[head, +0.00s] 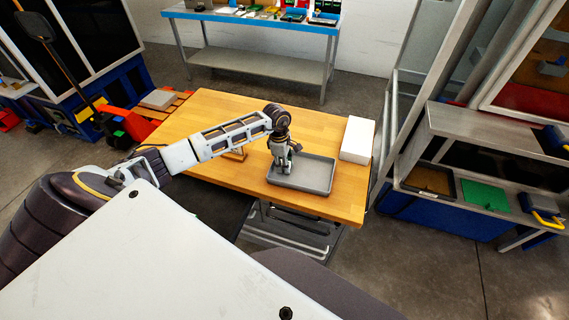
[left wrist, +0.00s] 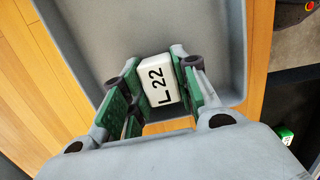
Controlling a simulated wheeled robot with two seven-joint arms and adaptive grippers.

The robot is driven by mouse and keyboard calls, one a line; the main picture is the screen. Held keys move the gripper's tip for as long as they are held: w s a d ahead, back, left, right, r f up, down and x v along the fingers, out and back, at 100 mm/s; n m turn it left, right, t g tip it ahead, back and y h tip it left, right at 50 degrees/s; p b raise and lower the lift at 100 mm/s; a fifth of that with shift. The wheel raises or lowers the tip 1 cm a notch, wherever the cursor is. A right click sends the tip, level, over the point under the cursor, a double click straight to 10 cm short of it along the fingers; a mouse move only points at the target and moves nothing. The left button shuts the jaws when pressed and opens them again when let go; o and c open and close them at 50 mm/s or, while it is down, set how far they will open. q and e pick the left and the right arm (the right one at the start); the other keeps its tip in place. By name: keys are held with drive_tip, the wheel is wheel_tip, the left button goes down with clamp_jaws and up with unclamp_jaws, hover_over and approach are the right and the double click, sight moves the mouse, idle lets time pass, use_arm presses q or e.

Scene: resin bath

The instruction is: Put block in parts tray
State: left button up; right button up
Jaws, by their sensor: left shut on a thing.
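The block (left wrist: 158,86) is white with the black marking "L 22" and shows in the left wrist view. My left gripper (left wrist: 150,92) is shut on it, with green-padded fingers on both sides. In the head view my left gripper (head: 283,163) points down over the left part of the grey parts tray (head: 315,172), and the block is hidden there. The tray's grey floor and rim also show in the left wrist view (left wrist: 215,45). I cannot tell whether the block touches the tray floor. My right gripper is not in view.
The tray lies on a wooden table (head: 225,110). A white box (head: 357,139) stands at the table's right side, close to the tray. A small wooden item (head: 236,154) is left of the tray, partly behind my arm. The table's back left is clear.

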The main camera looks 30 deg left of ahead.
use_arm(q)
drive_tip(key=shift+f, duration=0.15)
drive_tip(key=o, duration=1)
drive_tip(key=shift+r, duration=0.2)
drive_tip(key=shift+a+r, duration=0.1)
drive_tip(key=shift+r, duration=0.3)
drive_tip(key=r, duration=0.3)
drive_tip(key=r+b, duration=0.1)
drive_tip(key=r, duration=0.3)
drive_tip(key=a+r+b, duration=0.1)
drive_tip(key=r, duration=0.3)
drive_tip(key=shift+s+a, duration=0.1)
drive_tip(key=shift+s, duration=0.1)
